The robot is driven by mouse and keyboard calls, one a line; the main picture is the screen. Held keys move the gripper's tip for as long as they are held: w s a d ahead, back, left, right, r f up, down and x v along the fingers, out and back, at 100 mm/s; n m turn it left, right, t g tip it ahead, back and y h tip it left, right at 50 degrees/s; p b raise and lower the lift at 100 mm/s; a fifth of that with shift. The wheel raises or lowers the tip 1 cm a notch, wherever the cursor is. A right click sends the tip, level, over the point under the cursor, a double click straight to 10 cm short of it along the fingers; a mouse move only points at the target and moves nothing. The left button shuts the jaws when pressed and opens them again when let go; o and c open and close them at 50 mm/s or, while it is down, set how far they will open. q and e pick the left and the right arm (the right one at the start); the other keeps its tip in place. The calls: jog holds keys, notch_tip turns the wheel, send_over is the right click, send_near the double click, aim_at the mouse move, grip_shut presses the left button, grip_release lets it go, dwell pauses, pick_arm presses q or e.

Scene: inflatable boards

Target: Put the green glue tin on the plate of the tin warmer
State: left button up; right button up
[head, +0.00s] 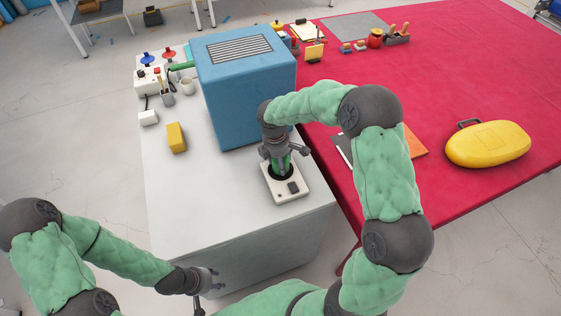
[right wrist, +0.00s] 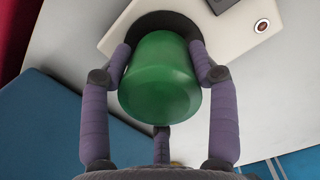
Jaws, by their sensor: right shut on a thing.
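The green glue tin (head: 279,167) is held in my right gripper (head: 284,160) over the tin warmer (head: 290,195), a small white box with a dark round plate. My left gripper (head: 207,286) looks open and empty, low in front of the white cabinet.
A big blue box (head: 243,90) stands on the white worktop (head: 210,205) behind the warmer. A yellow block (head: 176,138) lies at left. The red table (head: 470,80) at right bears a yellow case (head: 488,144). The worktop's front left is clear.

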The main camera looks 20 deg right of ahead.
jog(key=o, duration=1.6)
jog(key=shift+f, duration=0.15)
jog(key=shift+c, duration=0.2)
jog(key=r+p, duration=0.1)
jog(key=r, duration=0.3)
jog(key=a+r+p, duration=0.1)
jog(key=r, duration=0.3)
jog(key=r+p, duration=0.1)
jog(key=r, duration=0.3)
jog(key=shift+w+a+r, duration=0.15)
